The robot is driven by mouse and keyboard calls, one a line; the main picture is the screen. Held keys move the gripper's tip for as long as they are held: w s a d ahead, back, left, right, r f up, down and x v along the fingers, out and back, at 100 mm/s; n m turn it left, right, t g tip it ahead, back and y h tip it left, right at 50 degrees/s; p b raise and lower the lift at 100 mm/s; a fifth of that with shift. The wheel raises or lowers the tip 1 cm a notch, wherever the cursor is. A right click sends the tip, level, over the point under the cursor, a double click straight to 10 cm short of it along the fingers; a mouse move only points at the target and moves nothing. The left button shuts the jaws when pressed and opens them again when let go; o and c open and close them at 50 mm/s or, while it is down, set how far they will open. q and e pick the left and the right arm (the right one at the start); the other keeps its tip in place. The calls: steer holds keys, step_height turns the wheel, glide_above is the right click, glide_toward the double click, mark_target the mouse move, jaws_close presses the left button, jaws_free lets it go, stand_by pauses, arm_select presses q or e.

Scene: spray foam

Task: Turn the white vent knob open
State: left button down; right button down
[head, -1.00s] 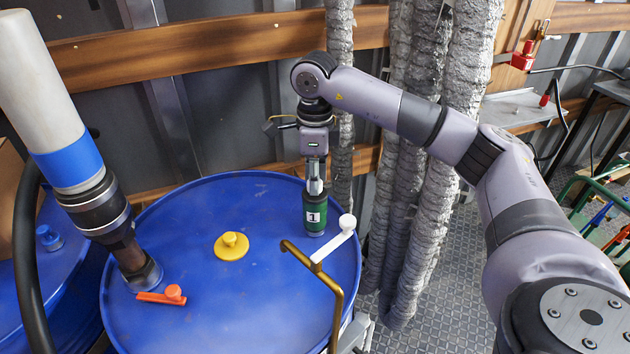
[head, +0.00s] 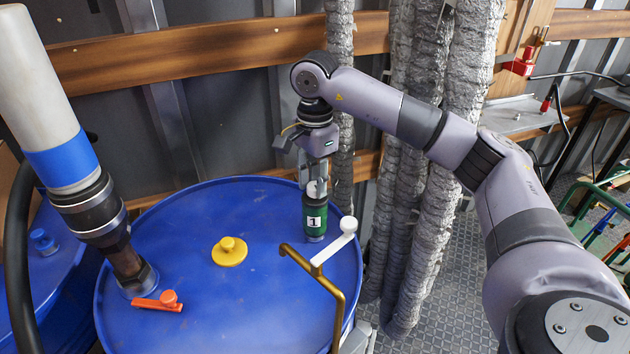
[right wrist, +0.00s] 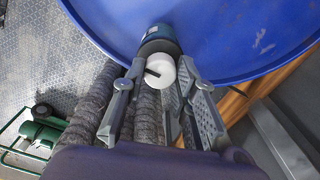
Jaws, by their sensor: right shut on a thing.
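The white vent knob (head: 312,188) sits on top of the green cylinder marked 1 (head: 315,216), which stands near the right rear rim of the blue drum (head: 200,240). In the right wrist view the knob (right wrist: 160,70) is round and white with a black mark. My right gripper (head: 314,190) points down over the cylinder, its fingers on either side of the knob and shut on it. Fingers also show in the right wrist view (right wrist: 155,85). My left gripper is not in view.
A yellow cap (head: 229,252) and an orange lever (head: 160,301) are on the drum lid. A thick hose (head: 62,150) stands at left. Grey wrapped pipes (head: 400,170) run behind the arm.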

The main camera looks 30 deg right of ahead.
mark_target(315, 185)
stand_by(0.7)
steer(key=c, duration=1.3)
jaws_free()
step_height(315, 185, up, 12)
